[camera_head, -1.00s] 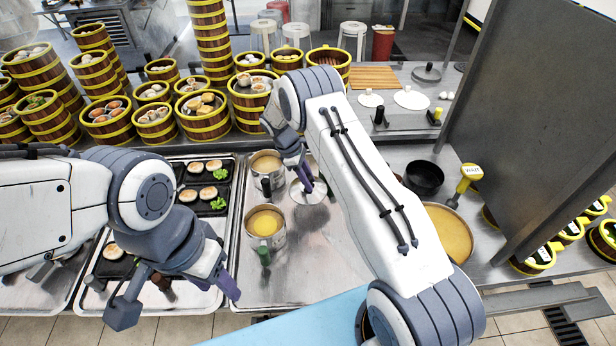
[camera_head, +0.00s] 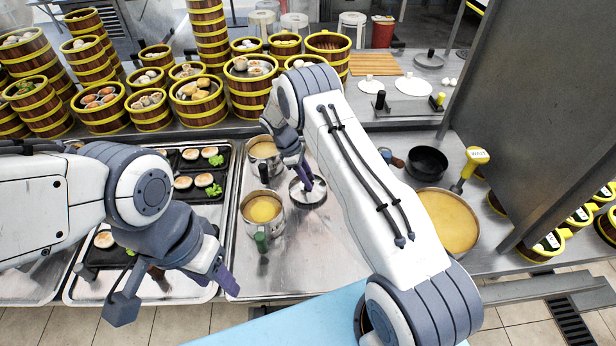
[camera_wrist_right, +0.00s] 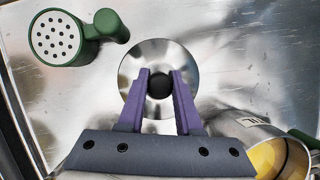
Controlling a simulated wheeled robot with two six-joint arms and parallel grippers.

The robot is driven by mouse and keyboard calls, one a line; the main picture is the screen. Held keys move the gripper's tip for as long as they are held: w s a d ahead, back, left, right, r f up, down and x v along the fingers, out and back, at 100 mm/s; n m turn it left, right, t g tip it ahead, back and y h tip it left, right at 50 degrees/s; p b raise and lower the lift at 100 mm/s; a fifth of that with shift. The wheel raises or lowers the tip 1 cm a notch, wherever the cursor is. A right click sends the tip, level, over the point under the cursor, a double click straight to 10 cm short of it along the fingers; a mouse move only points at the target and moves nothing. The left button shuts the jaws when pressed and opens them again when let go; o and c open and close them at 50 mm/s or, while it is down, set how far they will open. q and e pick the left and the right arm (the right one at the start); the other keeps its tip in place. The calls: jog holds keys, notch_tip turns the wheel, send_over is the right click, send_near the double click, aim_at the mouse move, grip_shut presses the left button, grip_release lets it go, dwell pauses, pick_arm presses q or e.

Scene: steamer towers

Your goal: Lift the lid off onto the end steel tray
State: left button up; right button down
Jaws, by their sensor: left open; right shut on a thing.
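The lid (camera_head: 309,193) is a round steel disc with a dark knob. My right gripper (camera_head: 307,178) is shut on that knob. In the right wrist view the purple fingers (camera_wrist_right: 160,85) pinch the black knob, with the lid (camera_wrist_right: 160,55) flat below them. The lid is over the bare steel tray (camera_head: 300,262), right of two steel pots; I cannot tell whether it touches the tray. The front pot (camera_head: 264,212) is uncovered with yellow contents. The back pot (camera_head: 264,152) is also uncovered. My left gripper (camera_head: 176,294) is open and empty above the left tray.
A green perforated object (camera_wrist_right: 58,38) shows in the right wrist view. A tray (camera_head: 225,170) with dark pans of buns lies left. Bamboo steamers (camera_head: 250,95) line the back. A black bowl (camera_head: 427,162) and a wide yellow-filled pan (camera_head: 447,222) stand right.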

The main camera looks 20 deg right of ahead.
jog(key=shift+f+b, duration=0.35)
jog(key=shift+f, duration=0.15)
dwell(0.5)
jog(key=c, duration=0.5)
grip_release()
jog(key=b+v, duration=0.2)
jog(key=v, duration=0.8)
jog(key=shift+r+b, duration=0.25)
jog(key=shift+b, duration=0.15)
